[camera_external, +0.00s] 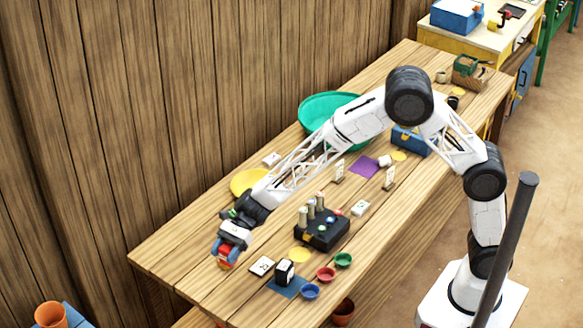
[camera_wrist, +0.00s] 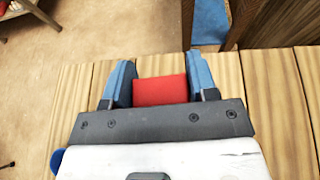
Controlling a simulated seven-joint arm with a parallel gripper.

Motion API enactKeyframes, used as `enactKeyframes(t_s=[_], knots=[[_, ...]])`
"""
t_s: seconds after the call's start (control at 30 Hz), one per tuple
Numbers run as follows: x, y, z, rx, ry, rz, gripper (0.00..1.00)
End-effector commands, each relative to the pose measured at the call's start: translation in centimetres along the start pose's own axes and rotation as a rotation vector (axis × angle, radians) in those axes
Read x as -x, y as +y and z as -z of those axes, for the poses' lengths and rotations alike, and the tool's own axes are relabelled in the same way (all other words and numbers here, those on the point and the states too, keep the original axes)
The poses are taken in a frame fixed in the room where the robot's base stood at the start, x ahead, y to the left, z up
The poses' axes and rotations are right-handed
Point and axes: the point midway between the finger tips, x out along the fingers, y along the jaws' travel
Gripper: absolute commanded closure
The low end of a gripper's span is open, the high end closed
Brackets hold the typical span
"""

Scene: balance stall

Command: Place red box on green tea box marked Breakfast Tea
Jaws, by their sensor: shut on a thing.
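A red box (camera_wrist: 160,91) sits between the two blue fingers of my gripper (camera_wrist: 161,70) in the wrist view. My gripper is shut on it, with a finger against each side. In the external view my gripper (camera_external: 226,259) is near the left front end of the wooden table, and a little of the red box (camera_external: 228,253) shows there. A small yellow-orange patch shows just below it; I cannot tell what it belongs to. No green tea box with readable Breakfast Tea lettering can be made out in either view.
The wooden table (camera_external: 180,254) holds a black block with pegs (camera_external: 322,235), a black box (camera_external: 284,272) on a blue mat, small coloured bowls, a yellow plate (camera_external: 245,181) and a large green bowl (camera_external: 318,106). A brown crate (camera_external: 467,77) with something green stands far right.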

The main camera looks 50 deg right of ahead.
Motion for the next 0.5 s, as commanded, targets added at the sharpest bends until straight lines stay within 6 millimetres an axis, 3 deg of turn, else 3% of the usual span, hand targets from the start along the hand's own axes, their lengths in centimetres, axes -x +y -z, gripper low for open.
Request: enactKeyframes(t_s=[0.5], knots=[[13.9,-0.4,3.6,-0.012,0.000,0.041,0.76]])
